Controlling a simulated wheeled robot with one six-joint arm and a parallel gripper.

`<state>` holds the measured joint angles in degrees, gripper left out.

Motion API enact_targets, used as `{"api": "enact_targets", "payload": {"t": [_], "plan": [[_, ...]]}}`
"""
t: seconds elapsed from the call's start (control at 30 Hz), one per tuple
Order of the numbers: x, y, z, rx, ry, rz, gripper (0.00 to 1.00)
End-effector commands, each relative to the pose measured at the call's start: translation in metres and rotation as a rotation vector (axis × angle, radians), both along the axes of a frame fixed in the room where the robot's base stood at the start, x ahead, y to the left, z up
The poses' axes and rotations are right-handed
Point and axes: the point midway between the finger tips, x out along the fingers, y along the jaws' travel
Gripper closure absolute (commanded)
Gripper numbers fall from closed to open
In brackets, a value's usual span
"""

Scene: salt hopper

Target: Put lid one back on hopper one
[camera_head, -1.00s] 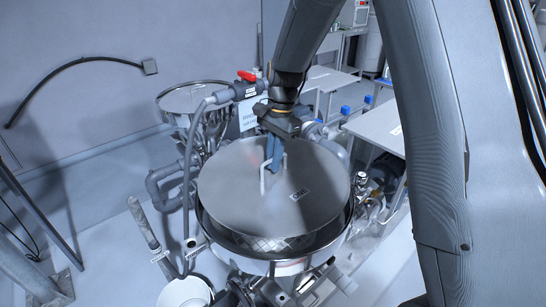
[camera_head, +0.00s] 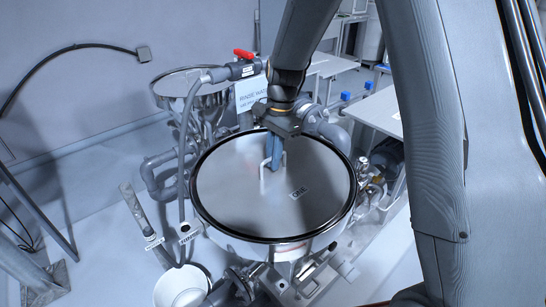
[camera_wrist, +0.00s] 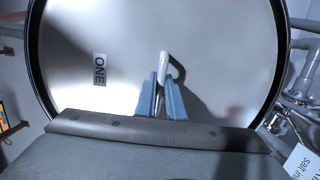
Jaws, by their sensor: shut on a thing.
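Lid one (camera_head: 240,196) is a round grey metal disc with a label reading ONE. In the head view it covers the mouth of hopper one, and the hopper's dark rim (camera_head: 207,222) shows all around it. The lid looks level and seated within the rim. My gripper (camera_head: 273,165) is above the lid, its blue fingers shut on the pale loop handle (camera_head: 264,176). In the wrist view the fingers (camera_wrist: 162,98) close on the handle (camera_wrist: 165,68), and the lid (camera_wrist: 215,60) fills most of the picture. The hopper's inside is hidden.
A second steel hopper (camera_head: 185,85) with pipes and a red-handled valve (camera_head: 243,54) stands behind left. A white bucket (camera_head: 182,287) is on the floor at front left. Grey tables (camera_head: 378,112) stand at right. Pipes and fittings crowd around hopper one.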

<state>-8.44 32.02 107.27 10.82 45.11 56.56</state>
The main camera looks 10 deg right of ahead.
Motion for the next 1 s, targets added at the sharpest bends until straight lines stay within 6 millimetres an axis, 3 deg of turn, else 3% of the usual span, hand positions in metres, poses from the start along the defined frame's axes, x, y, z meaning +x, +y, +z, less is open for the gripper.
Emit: {"api": "enact_targets", "payload": {"t": [1.0], "plan": [[0.001,0.000,-0.009,0.001,-0.002,0.000,1.00]]}}
